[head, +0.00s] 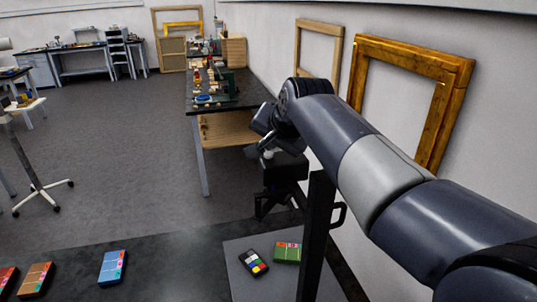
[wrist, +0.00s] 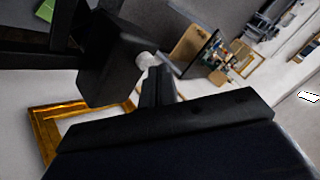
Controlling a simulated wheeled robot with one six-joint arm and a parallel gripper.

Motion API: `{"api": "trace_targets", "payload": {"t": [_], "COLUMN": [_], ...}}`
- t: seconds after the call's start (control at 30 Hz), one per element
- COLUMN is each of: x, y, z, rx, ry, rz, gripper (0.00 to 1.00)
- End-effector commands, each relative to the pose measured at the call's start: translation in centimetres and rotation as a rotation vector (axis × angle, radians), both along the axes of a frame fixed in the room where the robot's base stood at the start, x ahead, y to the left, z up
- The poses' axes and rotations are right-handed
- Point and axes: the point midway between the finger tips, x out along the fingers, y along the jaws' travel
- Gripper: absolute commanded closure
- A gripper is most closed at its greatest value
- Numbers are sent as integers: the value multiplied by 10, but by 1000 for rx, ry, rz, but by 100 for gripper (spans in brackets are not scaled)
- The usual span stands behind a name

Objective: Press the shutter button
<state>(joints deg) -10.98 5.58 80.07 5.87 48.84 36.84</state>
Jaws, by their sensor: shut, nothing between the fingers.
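A black camera body (head: 285,168) is held on a black upright column (head: 318,230) over a grey base board (head: 238,283). In the wrist view the camera body (wrist: 113,62) is a dark block at upper left. A pale round button (wrist: 146,60) sticks out from its side; a small pale spot (head: 268,154) shows there in the head view. My gripper (wrist: 160,70) is shut and empty, its narrow fingertips close beside the button. I cannot tell whether they touch it. In the head view my gripper (head: 263,143) is just above and left of the camera, partly hidden by my wrist.
A color card (head: 253,263) and a green card (head: 287,252) lie on the base board. Several colored boxes, including a blue one (head: 112,267), lie on the dark tabletop (head: 165,245). A gilt frame (head: 440,115) leans at the right wall. A workbench (head: 222,108) stands behind.

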Motion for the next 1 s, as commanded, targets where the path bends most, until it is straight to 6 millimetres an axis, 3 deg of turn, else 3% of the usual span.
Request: {"api": "trace_targets", "payload": {"t": [1.0], "x": [0], "y": [0], "z": [-8], "rx": [0], "ry": [0], "rz": [0], "gripper": [100]}}
